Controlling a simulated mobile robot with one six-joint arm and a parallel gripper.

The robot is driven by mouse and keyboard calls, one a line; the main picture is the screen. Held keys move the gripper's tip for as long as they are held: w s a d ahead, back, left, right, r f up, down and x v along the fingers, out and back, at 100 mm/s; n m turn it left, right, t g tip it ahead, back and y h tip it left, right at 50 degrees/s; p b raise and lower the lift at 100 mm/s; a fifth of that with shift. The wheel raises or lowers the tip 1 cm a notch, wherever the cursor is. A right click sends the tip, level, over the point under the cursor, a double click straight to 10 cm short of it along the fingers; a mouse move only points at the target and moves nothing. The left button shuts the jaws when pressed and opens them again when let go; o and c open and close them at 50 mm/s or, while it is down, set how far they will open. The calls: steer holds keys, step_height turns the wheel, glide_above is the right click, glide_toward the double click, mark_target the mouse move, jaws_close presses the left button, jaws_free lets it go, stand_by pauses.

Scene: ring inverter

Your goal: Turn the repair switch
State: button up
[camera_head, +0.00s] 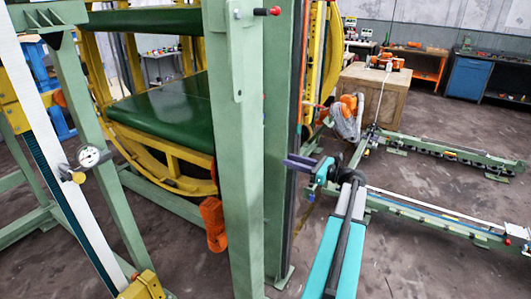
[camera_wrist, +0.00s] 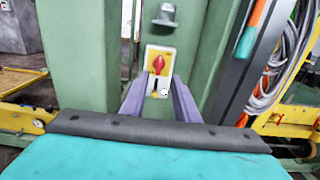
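The repair switch (camera_wrist: 158,65) is a red rotary knob on a yellow panel. A smaller yellow part and a white round part show below the knob. My gripper (camera_wrist: 160,78) has two purple fingers, spread apart and empty. They point at the panel, one on each side of it, and the knob appears just above and between the tips. I cannot tell the remaining distance. In the camera_head view my gripper (camera_head: 300,162) is beside the green post (camera_head: 240,150); the switch is not visible there.
A metal bracket (camera_wrist: 165,15) juts out above the switch. Coiled cables (camera_wrist: 285,60) hang to the right of the post. The yellow ring frame (camera_head: 165,160) with green platforms stands left of my arm. Green floor rails (camera_head: 440,215) lie at right, with open floor between them.

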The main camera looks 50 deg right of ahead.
steer(key=p+x, duration=0.4)
steer(key=x, duration=0.8)
steer(key=shift+w, duration=0.15)
steer(key=shift+c, duration=0.4)
